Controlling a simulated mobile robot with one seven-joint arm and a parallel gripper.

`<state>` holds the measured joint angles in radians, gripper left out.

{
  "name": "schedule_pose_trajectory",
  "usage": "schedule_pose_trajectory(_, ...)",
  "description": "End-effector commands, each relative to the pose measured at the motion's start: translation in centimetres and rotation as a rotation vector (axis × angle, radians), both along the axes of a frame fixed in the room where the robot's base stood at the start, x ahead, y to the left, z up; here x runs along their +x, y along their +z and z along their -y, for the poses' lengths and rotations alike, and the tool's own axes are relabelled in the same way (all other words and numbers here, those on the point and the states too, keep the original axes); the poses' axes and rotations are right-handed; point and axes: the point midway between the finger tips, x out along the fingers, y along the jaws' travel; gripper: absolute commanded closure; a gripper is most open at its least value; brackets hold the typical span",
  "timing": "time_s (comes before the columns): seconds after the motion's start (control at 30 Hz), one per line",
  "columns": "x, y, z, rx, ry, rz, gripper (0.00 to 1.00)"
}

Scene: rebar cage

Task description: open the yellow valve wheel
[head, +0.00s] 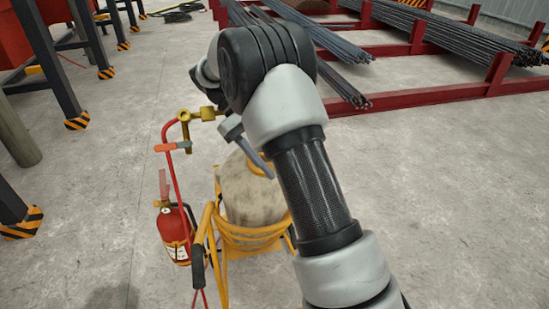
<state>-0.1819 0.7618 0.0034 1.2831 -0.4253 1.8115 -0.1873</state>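A pale gas cylinder (250,195) stands in a yellow cart (247,236) in the middle of the head view. A yellow part (258,166) shows at the cylinder's top, partly covered by a grey piece with a thin rod. Brass-yellow fittings (186,117) sit up and to the left, and a yellow knob-like part (208,114) is beside them. I cannot tell for sure which yellow part is the valve wheel. My arm reaches over the cylinder. My gripper is mostly hidden behind my arm's links near the fittings, and its fingers cannot be made out.
A red fire extinguisher (174,230) hangs at the cart's left side. A red hose (171,150) and an orange-handled part (172,146) are near the fittings. Red racks with rebar (460,40) stand behind right. Dark legs with striped feet (77,121) stand left. Concrete floor lies clear right.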

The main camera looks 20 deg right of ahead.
Motion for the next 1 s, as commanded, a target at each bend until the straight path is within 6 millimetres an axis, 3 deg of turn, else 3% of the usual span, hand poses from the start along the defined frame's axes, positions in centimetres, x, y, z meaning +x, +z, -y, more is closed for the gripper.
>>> schedule_pose_trajectory(0.57, -0.17, -0.38, 0.09, -0.01, 0.025, -0.011, 0.7)
schedule_pose_trajectory(0.6, -0.17, -0.38, 0.09, -0.011, 0.024, -0.01, 0.41)
schedule_pose_trajectory(0.67, -0.14, -0.33, 0.1, -0.011, 0.025, -0.009, 0.31)
schedule_pose_trajectory(1.0, 0.1, -0.01, -0.02, -0.012, 0.025, -0.003, 0.29)
